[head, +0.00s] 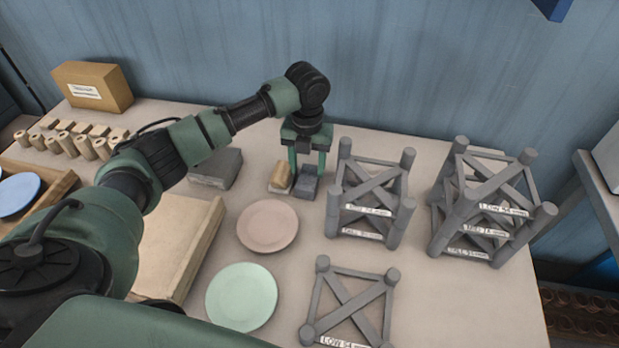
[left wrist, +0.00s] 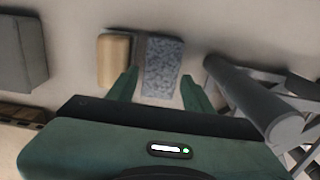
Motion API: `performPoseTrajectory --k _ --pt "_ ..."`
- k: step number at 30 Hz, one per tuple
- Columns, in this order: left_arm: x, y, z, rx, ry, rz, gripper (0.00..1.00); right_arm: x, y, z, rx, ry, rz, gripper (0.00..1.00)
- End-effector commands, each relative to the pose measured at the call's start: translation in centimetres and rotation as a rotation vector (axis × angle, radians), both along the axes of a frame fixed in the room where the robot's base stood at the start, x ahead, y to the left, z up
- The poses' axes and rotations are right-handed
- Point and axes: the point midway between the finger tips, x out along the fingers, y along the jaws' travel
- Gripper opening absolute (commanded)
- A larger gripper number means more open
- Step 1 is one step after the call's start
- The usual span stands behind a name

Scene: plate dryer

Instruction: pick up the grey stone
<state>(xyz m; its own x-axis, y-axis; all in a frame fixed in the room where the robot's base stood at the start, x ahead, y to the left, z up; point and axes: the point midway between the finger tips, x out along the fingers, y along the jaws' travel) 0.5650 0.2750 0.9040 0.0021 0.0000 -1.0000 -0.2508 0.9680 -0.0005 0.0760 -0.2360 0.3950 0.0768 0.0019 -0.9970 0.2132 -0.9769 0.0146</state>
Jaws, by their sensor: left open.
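The grey stone (head: 307,182) is a small speckled block on the table, below my left gripper (head: 308,170) in the head view. It also shows in the left wrist view (left wrist: 162,68), just ahead of the two fingers. My left gripper (left wrist: 160,88) is open, points down and holds nothing, with its fingers spread to about the stone's width. A tan block (head: 281,177) lies close against the stone's left side, and it also shows in the left wrist view (left wrist: 114,60). My right gripper is not in view.
A grey rack (head: 372,190) stands close to the right of the stone. A dark grey block (head: 217,168) lies to the left. A pink plate (head: 267,226) and a green plate (head: 241,297) lie in front. More stacked racks (head: 490,205) stand farther right.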

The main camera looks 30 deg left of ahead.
Motion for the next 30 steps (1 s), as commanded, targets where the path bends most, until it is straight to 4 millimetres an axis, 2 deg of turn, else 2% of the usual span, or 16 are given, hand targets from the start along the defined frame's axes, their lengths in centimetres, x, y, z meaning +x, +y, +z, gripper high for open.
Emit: performPoseTrajectory --k 4,9,17,22,23,30 --pt "0.0 -0.1 -2.1 0.0 0.004 0.001 0.51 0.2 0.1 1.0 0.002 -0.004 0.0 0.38" --pt "0.0 -0.1 -4.1 -0.001 0.002 0.0 0.51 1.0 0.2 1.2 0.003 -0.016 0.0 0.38" --pt "0.1 -0.1 -4.5 0.0 0.0 0.0 0.51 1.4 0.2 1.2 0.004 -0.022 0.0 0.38" --pt "0.1 -0.1 -4.4 0.0 -0.001 0.0 0.04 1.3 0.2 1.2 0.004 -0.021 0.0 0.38" --pt "0.1 -0.1 -4.4 0.0 -0.001 0.0 0.0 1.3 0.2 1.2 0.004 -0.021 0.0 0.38" --pt "0.1 0.0 -4.3 0.0 -0.002 0.001 0.0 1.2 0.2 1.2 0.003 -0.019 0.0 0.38"
